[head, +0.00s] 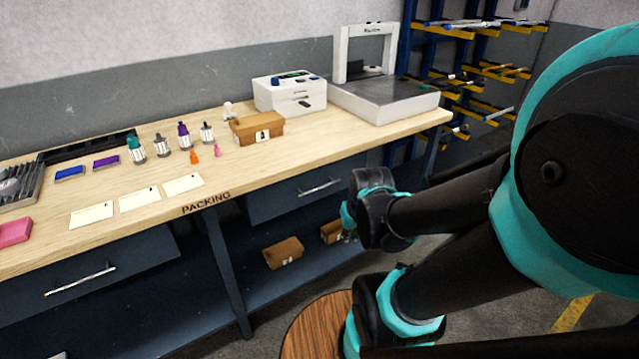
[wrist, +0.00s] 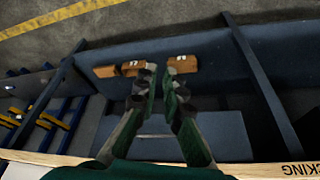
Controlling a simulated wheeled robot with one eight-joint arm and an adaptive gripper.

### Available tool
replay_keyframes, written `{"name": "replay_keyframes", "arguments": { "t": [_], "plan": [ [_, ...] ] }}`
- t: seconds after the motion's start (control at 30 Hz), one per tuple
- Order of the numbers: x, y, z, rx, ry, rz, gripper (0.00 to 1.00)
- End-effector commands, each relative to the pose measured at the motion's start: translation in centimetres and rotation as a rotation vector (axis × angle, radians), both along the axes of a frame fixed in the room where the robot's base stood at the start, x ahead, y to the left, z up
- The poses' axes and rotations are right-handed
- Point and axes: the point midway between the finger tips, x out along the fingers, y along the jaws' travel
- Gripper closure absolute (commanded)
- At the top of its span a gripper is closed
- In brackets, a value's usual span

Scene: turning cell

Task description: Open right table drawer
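The right table drawer (head: 275,201) has a dark blue front under the packing table, with a light metal bar handle (head: 320,187). The drawer looks shut. In the wrist view its blue front (wrist: 232,130) lies behind my fingers, and a pale strip that looks like the handle (wrist: 158,136) shows between them. My gripper (wrist: 160,75) has its two fingers apart with a narrow gap and nothing between the tips. In the head view my gripper (head: 347,218) is just right of and below the handle, partly hidden by my wrist. I cannot tell any contact.
The packing table (head: 240,165) carries bottles, cards, a brown box (head: 257,128), a white printer (head: 290,93) and a scale (head: 385,95). A left drawer (head: 80,280) looks shut. Small cartons (head: 283,252) lie on the lower shelf. A round wooden top (head: 318,325) stands in front. A blue rack (head: 470,80) is behind.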

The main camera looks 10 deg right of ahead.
Motion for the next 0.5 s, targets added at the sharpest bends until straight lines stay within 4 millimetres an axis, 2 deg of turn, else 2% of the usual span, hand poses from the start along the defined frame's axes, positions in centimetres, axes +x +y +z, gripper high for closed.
{"name": "replay_keyframes", "arguments": {
  "t": [0.07,0.17,0.4,0.5],
  "plan": [
    [1.5,0.0,1.0,0.023,0.009,-0.050,0.81],
    [5.0,0.1,3.4,0.082,0.036,-0.190,0.81],
    [15.9,0.4,11.2,0.264,0.134,-0.684,0.81],
    [19.3,0.4,13.8,0.316,0.169,-0.862,0.81]
  ]
}}
